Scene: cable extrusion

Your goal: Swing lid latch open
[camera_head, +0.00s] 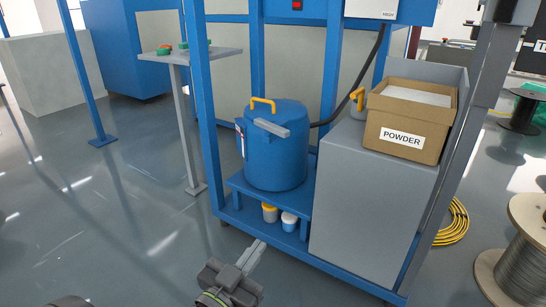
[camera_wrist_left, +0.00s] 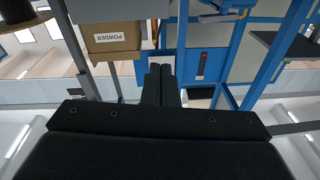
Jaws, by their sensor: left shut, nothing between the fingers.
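A blue drum (camera_head: 275,155) with a blue lid stands on a blue shelf inside a blue frame. A grey latch bar (camera_head: 271,128) lies across the front rim of the lid, and a yellow handle (camera_head: 262,103) rises from the lid's left side. My left gripper (camera_head: 258,246) is low in front of the shelf, well below and apart from the latch. Its fingers (camera_wrist_left: 160,77) are shut together and empty in the left wrist view. The latch cannot be made out there. My right gripper is not in view.
A cardboard powder box (camera_head: 408,119) sits on a grey cabinet (camera_head: 370,205) right of the drum. Blue frame posts (camera_head: 205,105) flank the drum. Small pots (camera_head: 289,221) stand under the shelf. A cable spool (camera_head: 515,260) is at right. Floor at left is clear.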

